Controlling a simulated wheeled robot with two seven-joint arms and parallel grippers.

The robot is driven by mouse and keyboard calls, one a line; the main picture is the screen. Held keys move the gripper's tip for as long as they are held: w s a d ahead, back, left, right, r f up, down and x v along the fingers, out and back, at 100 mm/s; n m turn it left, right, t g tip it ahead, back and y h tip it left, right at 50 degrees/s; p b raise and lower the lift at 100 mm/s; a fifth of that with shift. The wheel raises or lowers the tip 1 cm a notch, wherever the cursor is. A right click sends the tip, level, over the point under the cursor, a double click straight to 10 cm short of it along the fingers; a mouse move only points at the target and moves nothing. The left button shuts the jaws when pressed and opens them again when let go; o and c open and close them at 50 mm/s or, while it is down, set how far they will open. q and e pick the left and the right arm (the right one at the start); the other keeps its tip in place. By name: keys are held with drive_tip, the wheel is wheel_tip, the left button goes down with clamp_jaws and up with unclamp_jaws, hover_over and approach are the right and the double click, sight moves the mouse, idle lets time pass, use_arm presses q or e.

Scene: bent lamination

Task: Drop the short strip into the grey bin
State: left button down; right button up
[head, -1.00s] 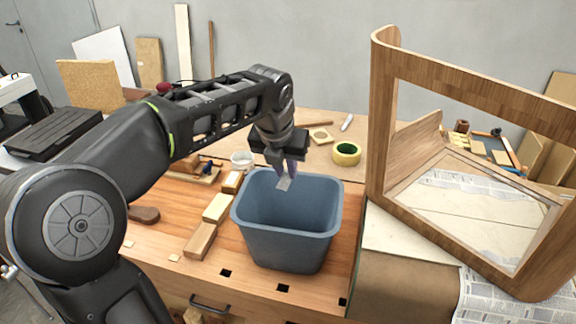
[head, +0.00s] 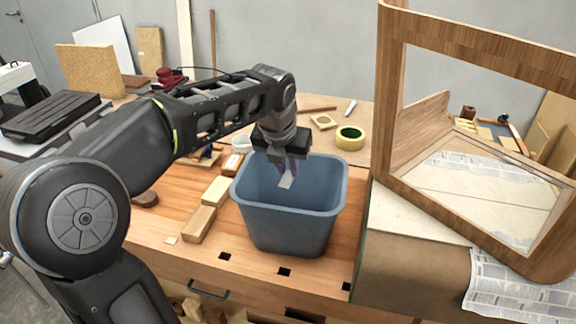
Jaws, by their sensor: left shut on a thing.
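The grey bin (head: 290,222) looks blue-grey and stands open and upright on the wooden workbench in the head view. My left gripper (head: 286,172) points down over the bin's mouth, near its back rim. It is shut on the short strip (head: 286,181), a small pale piece that hangs below the fingertips over the inside of the bin. The strip's upper end is hidden by the fingers. The bin's floor is largely hidden by its front wall. My right gripper is not in the picture.
Wooden blocks (head: 199,223) lie left of the bin. A yellow tape roll (head: 350,138) lies behind it to the right. A large bent wooden frame (head: 388,100) stands on the right. Newspaper (head: 520,290) hangs at the lower right.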

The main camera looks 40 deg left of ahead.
sight(284, 186)
use_arm(q)
drive_tip(key=c, duration=1.3)
unclamp_jaws()
drive_tip(key=shift+o, duration=0.2)
drive_tip(key=shift+r, duration=0.1)
drive_tip(key=a+v, duration=0.1)
drive_tip(key=v, duration=0.6)
drive_tip(key=shift+d+r+b, duration=0.3)
drive_tip(key=shift+d+b, duration=0.1)
drive_tip(key=shift+d, duration=0.15)
drive_tip(key=shift+s, duration=0.1)
